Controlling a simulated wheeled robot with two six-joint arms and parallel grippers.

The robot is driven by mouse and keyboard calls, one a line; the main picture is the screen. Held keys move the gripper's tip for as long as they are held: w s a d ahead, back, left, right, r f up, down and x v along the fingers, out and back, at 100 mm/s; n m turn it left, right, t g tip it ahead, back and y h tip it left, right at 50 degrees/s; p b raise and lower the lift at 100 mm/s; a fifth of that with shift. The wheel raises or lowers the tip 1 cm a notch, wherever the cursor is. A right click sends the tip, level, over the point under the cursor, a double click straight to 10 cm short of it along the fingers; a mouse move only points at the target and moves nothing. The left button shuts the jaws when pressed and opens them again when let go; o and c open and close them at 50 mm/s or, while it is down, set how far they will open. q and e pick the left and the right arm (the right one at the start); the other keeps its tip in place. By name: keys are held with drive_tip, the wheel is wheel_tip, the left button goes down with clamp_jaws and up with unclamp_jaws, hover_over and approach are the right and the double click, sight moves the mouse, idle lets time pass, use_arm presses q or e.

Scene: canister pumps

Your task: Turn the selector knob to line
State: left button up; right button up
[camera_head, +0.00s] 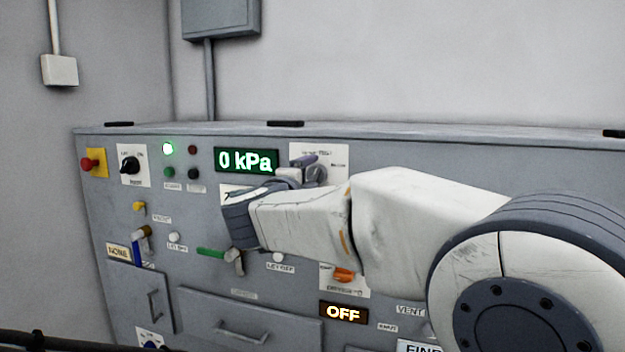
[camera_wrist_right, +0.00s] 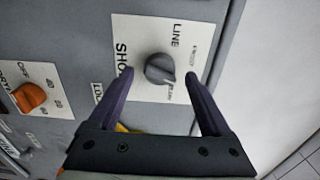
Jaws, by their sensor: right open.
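The selector knob (camera_wrist_right: 159,67) is a dark grey round knob on a white plate (camera_wrist_right: 135,35) in the right wrist view. The word LINE is printed above and right of it. The knob's pale-edged ridge points to the lower right, toward a small label, away from LINE. My right gripper (camera_wrist_right: 159,77) is open, with one finger on each side of the knob; I cannot tell whether either touches it. In the head view the knob (camera_head: 316,174) is partly hidden by my right gripper (camera_head: 303,162). My left gripper is not in view.
The orange knob also shows in the wrist view (camera_wrist_right: 30,97).

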drive_tip(key=shift+x, duration=0.8)
clamp_jaws()
drive_tip(key=shift+r+n+p, duration=0.15)
drive_tip(key=shift+n+p, duration=0.35)
drive_tip(key=shift+p, duration=0.3)
drive_tip(key=n+p, duration=1.4)
drive_tip(key=p, duration=0.4)
drive_tip(key=shift+r+n+p, duration=0.1)
drive_tip(key=shift+n+p, duration=0.2)
drive_tip(key=shift+f+n+p, duration=0.2)
drive_tip(key=shift+n+p, duration=1)
drive_tip(key=shift+p, duration=0.05)
unclamp_jaws()
